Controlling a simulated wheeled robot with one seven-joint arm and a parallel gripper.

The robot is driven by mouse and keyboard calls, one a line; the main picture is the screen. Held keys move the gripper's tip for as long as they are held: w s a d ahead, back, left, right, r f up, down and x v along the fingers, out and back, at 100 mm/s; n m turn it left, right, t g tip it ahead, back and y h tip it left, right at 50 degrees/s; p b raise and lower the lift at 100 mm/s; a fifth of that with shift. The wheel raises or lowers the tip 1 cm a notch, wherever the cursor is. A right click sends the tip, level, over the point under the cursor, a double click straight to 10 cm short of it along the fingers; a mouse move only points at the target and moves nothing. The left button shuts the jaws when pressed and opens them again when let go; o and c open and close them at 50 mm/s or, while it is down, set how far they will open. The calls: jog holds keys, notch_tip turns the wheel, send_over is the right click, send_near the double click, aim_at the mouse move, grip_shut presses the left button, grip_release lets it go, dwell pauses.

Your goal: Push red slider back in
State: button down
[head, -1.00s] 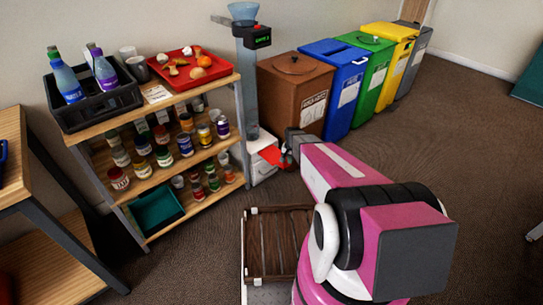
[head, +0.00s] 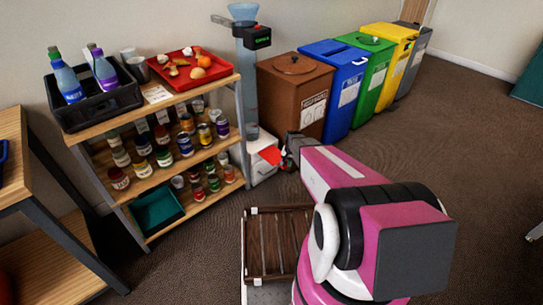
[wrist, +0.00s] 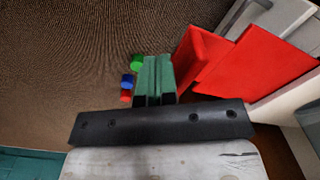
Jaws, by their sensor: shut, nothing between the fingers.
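The red slider (head: 270,155) sticks out from the white box (head: 262,170) at the foot of the tall clear tube. In the wrist view the slider (wrist: 258,63) is a flat red plate with an upright red end face. My gripper (head: 286,158) is just right of the slider's outer end in the head view. In the wrist view my gripper's green fingers (wrist: 154,72) are shut together and empty, just left of the red end face. I cannot tell whether they touch it.
The tall tube (head: 250,85) stands between the can shelf (head: 200,165) and the brown bin (head: 295,85). A slatted brown crate (head: 278,245) is on the floor near my arm. Small green, blue and red pieces (wrist: 127,81) show beside the fingers. Open carpet lies to the right.

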aim_at(278, 159)
jog(key=shift+w+a+f, duration=0.25)
jog(key=shift+w+f, duration=0.25)
jog(key=shift+f, duration=0.05)
jog(key=shift+w+a+f, duration=0.25)
jog(key=shift+w+f, duration=0.2)
jog(key=shift+f, duration=0.1)
jog(key=shift+w+a, duration=1)
jog(key=shift+w, duration=0.45)
jog(key=shift+w+a, duration=1)
jog(key=shift+w, duration=0.4)
jog(key=shift+w+a, duration=1)
jog(key=shift+w, duration=0.45)
jog(key=shift+s, duration=0.1)
jog(key=shift+s+d, duration=0.75)
jog(key=shift+s, duration=0.25)
notch_tip(278, 159, up, 9)
jog(key=shift+s, duration=0.2)
jog(key=shift+s+a, duration=0.1)
